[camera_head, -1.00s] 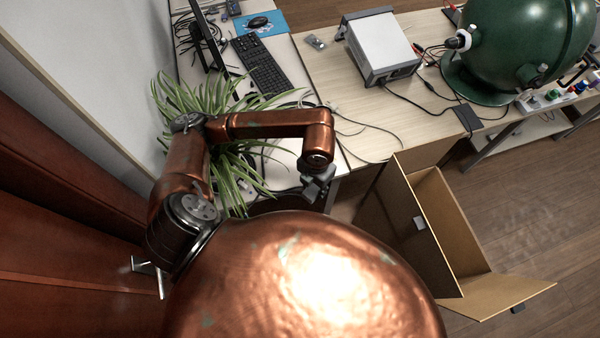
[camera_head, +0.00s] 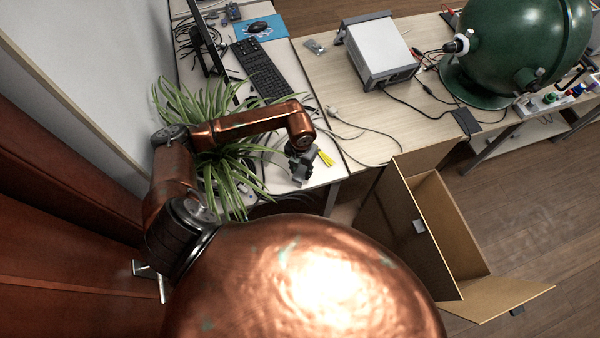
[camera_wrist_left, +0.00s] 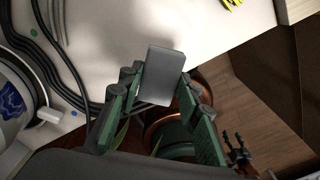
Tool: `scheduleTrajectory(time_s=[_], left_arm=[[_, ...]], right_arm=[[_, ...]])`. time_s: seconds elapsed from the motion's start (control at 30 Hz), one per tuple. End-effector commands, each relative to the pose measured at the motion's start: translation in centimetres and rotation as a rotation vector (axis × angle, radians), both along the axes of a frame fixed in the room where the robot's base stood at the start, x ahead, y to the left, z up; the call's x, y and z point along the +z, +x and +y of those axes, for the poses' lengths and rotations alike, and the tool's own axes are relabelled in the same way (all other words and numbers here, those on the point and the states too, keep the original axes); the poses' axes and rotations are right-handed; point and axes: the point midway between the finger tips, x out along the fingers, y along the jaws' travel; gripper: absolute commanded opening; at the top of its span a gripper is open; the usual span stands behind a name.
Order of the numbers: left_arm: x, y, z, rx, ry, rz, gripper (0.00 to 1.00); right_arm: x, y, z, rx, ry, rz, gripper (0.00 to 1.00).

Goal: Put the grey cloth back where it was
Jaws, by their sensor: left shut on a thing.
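My left gripper (camera_head: 300,168) hangs over the front end of the white desk, beside the spider plant. In the left wrist view its two green-sided fingers (camera_wrist_left: 158,96) are shut on a flat grey rectangular piece, the grey cloth (camera_wrist_left: 165,72). The cloth stands out beyond the fingertips, above the white desktop. In the head view the cloth is small and hard to tell from the grey gripper.
A yellow tool (camera_head: 326,158) lies on the desk corner right of the gripper. The spider plant (camera_head: 235,175) crowds the arm. Black cables (camera_wrist_left: 62,60) run over the desk. An open cardboard box (camera_head: 430,230) stands to the right. A keyboard (camera_head: 262,72) lies farther back.

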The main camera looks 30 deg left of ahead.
Motion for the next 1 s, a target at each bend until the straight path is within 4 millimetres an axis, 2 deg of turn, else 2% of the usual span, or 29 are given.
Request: scheduleTrajectory(time_s=[0.23, 0.43, 0.83, 0.87, 1.0], left_arm=[[-1.4, 0.8, 0.9, 0.003, 0.0, 0.0, 0.04], [-4.1, 0.7, 0.8, 0.001, -0.001, 0.002, 0.04], [-4.8, 0.8, 0.9, -0.001, 0.0, 0.0, 0.04], [-4.8, 0.8, 0.9, 0.0, 0.0, -0.001, 0.33], [-4.7, 0.8, 0.9, 0.0, 0.0, -0.001, 0.43]], right_arm=[[0.0, 0.0, 0.0, 0.0, 0.0, 0.0, 0.53], [0.3, 0.0, 0.0, 0.001, 0.0, 0.0, 0.53], [-0.1, 0.0, 0.0, 0.001, 0.0, 0.0, 0.53], [0.0, 0.0, 0.0, 0.001, 0.0, 0.0, 0.53], [0.0, 0.0, 0.0, 0.001, 0.0, 0.0, 0.53]])
